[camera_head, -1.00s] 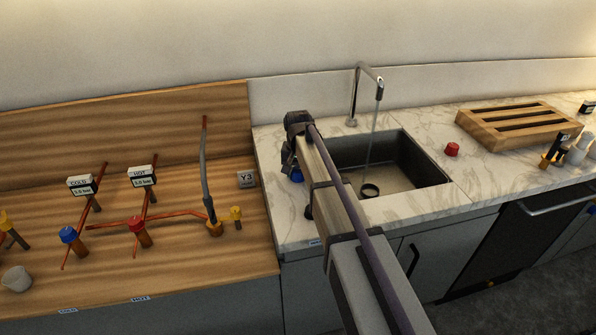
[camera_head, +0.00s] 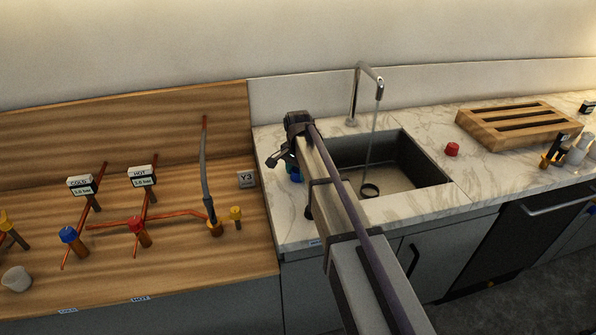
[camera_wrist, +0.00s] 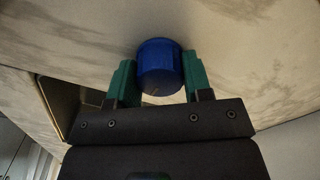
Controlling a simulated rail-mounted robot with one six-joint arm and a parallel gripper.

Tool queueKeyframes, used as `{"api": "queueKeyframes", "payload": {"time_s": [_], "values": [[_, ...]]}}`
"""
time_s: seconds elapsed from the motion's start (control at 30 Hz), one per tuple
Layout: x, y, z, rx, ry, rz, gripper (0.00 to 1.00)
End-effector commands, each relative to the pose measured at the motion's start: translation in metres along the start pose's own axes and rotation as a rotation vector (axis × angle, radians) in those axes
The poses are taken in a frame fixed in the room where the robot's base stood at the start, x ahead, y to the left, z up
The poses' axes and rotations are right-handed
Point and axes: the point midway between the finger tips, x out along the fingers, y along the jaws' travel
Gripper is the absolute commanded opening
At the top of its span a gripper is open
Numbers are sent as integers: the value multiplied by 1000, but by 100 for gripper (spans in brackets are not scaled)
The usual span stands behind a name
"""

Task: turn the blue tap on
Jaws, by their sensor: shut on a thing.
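The blue tap (camera_head: 297,177) is a small blue knob on the marble counter, left of the sink, mostly hidden by my arm in the head view. In the wrist view the blue tap (camera_wrist: 160,72) sits between the two green fingers of my gripper (camera_wrist: 159,60), which is shut on it. The head view shows only a little of my gripper (camera_head: 290,168) beside the arm. The steel spout (camera_head: 354,98) stands behind the sink (camera_head: 428,170), and a thin stream of water falls from it.
A red knob (camera_head: 452,149) and a wooden rack (camera_head: 520,125) are on the counter right of the sink. On the wooden board at left are copper pipes, a blue-capped valve (camera_head: 69,234), a red-capped valve (camera_head: 137,225) and a yellow-capped valve (camera_head: 236,213).

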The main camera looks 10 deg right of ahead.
Motion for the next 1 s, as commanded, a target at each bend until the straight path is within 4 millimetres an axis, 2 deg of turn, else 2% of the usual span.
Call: {"api": "queueKeyframes", "payload": {"time_s": [0.3,0.33,0.6,0.87,1.0], "values": [[0,0,0,2,-1,1,22],[0,0,0,2,-1,1,48],[0,0,0,1,0,0,71],[-4,0,0,1,0,0,71],[-24,0,0,1,0,0,71]]}}
